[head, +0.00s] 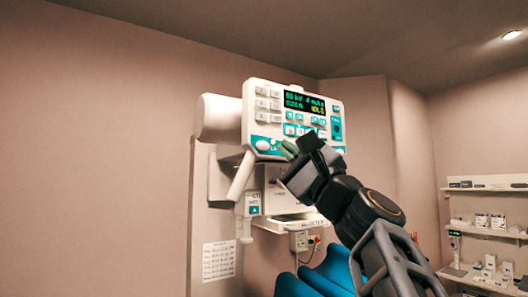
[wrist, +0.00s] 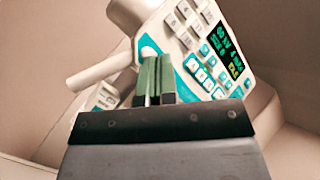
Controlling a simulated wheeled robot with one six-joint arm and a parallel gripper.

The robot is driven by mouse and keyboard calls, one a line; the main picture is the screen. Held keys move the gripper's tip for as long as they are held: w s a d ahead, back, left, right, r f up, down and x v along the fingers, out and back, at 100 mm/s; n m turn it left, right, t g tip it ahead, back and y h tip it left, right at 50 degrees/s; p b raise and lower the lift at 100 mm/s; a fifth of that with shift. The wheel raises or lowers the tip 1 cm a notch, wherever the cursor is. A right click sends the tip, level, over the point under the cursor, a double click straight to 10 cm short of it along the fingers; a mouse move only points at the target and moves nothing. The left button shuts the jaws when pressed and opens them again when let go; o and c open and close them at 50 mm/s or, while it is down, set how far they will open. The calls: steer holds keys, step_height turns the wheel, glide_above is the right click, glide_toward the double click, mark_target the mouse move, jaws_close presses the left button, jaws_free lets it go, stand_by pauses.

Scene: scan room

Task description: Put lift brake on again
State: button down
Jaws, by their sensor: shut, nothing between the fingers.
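A white X-ray unit control panel (head: 318,126) with teal key areas and a lit display is mounted on the wall column. A round white knob (head: 263,145) sits at the panel's lower left; it also shows in the wrist view (wrist: 148,52). I cannot tell which control is the lift brake. My gripper (head: 288,148) is shut and empty, its green fingers at the panel's lower edge, right of the knob. In the wrist view the green fingertips (wrist: 156,62) are together just below the knob; whether they touch the panel is unclear.
A white cylinder (head: 218,118) and a slanted white handle (head: 241,176) stick out at the panel's left. A blue chair (head: 318,278) stands below. Shelves (head: 488,228) with small boxes are at the right. A paper notice (head: 219,260) hangs at lower left.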

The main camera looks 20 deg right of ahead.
mark_target(263, 146)
steer(key=s+r, duration=0.1)
steer(key=d+r+m+t, duration=0.1)
steer(key=shift+s+r, duration=0.3)
steer(key=shift+s, duration=0.1)
steer(key=shift+w, duration=0.15)
steer(key=shift+w+a+p, duration=0.2)
steer(key=shift+w+p, duration=0.1)
steer(key=shift+w, duration=1.15)
steer(key=shift+w+a+p, duration=0.15)
steer(key=shift+w+p, duration=0.15)
steer(key=shift+w, duration=1.1)
steer(key=shift+w+a+p, duration=0.2)
steer(key=shift+w+p, duration=0.1)
steer(key=shift+w, duration=1.15)
steer(key=shift+w, duration=0.1)
steer(key=shift+w, duration=0.3)
